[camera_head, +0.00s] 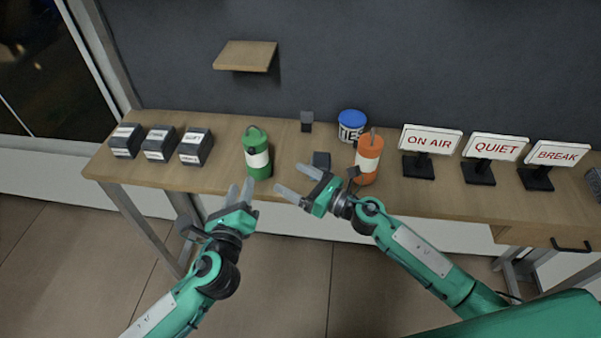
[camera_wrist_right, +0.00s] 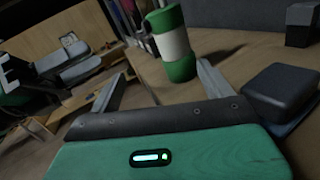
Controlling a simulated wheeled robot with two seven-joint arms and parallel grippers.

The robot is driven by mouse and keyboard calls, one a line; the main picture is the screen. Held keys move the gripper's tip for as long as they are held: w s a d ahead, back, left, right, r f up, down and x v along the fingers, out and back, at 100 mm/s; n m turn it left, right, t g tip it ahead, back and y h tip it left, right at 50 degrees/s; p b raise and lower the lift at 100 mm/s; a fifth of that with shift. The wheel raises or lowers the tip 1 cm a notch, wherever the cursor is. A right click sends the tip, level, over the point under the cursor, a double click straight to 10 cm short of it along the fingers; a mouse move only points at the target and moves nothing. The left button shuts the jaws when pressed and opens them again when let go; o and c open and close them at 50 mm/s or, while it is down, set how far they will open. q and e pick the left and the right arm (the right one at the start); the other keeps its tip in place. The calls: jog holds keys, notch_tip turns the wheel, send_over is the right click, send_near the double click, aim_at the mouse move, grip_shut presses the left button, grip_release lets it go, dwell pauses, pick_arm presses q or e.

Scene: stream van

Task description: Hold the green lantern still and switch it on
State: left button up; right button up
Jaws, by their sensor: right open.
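The green lantern (camera_head: 257,168) with a white band and a top handle stands upright near the table's front edge in the head view. Neither gripper visibly touches the lantern. I cannot make out a switch on it.
Several dark boxes (camera_head: 160,145) are at left; signs (camera_head: 431,140) stand at right. The wooden table (camera_head: 225,135) is clear between boxes and lantern.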

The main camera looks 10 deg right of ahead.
aim_at(256, 153)
jog(key=shift+w+d+n, duration=0.6)
jog(key=shift+w+n, duration=0.3)
jog(key=shift+w+a, duration=0.1)
jog(key=shift+w, duration=0.05)
jog(key=x, duration=1.3)
jog(key=shift+w+a+f, duration=0.1)
jog(key=shift+w+f, duration=0.05)
jog(key=shift+f, duration=0.15)
jog(key=c, duration=1.2)
pick_arm(q)
grip_shut()
